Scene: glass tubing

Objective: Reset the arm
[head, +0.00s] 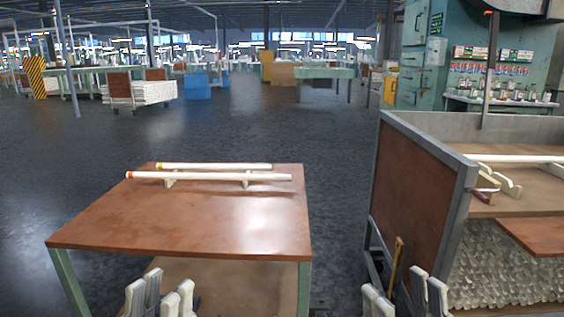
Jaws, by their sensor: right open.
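My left gripper (161,287) is at the bottom edge of the head view, in front of the brown table. Its fingers stand a little apart, with nothing seen between them. My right gripper (402,284) is at the bottom, right of the table and in front of the cart; its fingers are wide apart and empty. Two white glass tubes lie on the table on small supports: a front tube (215,176) and a back tube (210,166). Each has an orange left end. Both grippers are apart from the tubes. My wrists are cut off by the frame.
The brown table (180,225) has a bare top in front of the tubes. A metal-framed cart (420,190) with brown panels stands at right, with a white tube (520,158) and stacked glass pieces (505,275). Dark open floor (270,125) lies behind the table.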

